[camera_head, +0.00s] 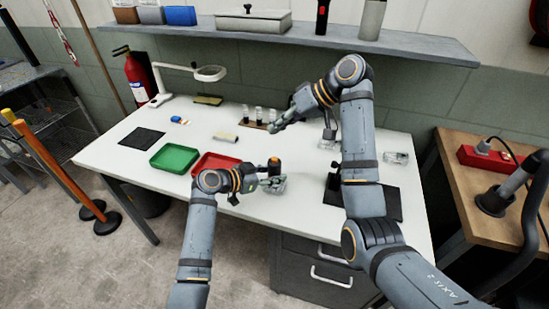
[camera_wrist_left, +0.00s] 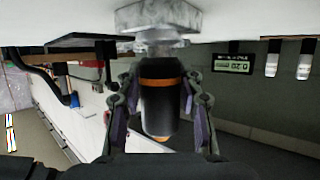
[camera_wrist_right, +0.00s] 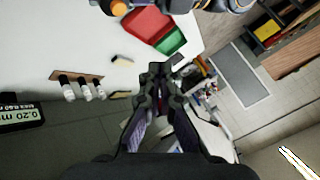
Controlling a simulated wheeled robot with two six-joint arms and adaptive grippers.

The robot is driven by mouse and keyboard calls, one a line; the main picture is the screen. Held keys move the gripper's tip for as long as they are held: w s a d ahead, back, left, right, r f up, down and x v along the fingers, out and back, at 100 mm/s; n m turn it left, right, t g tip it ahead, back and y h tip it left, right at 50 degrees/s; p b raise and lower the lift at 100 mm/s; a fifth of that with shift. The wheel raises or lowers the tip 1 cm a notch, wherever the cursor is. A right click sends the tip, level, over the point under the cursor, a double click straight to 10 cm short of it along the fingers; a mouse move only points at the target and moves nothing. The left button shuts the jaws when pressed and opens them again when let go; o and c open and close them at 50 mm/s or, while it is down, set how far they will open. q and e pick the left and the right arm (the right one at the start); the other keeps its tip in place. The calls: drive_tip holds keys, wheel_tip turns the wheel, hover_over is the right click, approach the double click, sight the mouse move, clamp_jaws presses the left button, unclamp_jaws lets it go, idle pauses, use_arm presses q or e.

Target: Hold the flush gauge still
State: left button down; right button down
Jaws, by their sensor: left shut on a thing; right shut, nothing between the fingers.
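The flush gauge, a dark cylinder with an orange band (camera_wrist_left: 160,100), stands between the fingers of my left gripper (camera_wrist_left: 160,112), which is shut on it. A grey metal block (camera_wrist_left: 160,16) shows at its far end in the left wrist view. In the head view the gauge's dark and orange end (camera_head: 275,163) rises beside my left gripper (camera_head: 266,178), over the front of the white table. My right gripper (camera_head: 276,127) is shut and empty above the table, behind the left one; its closed fingers (camera_wrist_right: 160,78) show in the right wrist view.
A green tray (camera_head: 174,158) and a red tray (camera_head: 213,163) lie left of my left gripper. Small bottles in a brown rack (camera_head: 256,124) stand behind my right gripper. A black mat (camera_head: 385,200) lies at the front right. A shelf (camera_head: 340,40) overhangs the table's back.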

hover_over(278, 159)
drive_tip(key=f, duration=0.7)
drive_tip(key=shift+s+f, duration=0.15)
drive_tip(key=shift+s, duration=0.2)
idle(1.0)
drive_tip(key=shift+f, duration=0.4)
drive_tip(key=shift+f, duration=0.55)
idle(0.4)
drive_tip(key=shift+r, duration=1)
drive_tip(key=shift+r, duration=2.5)
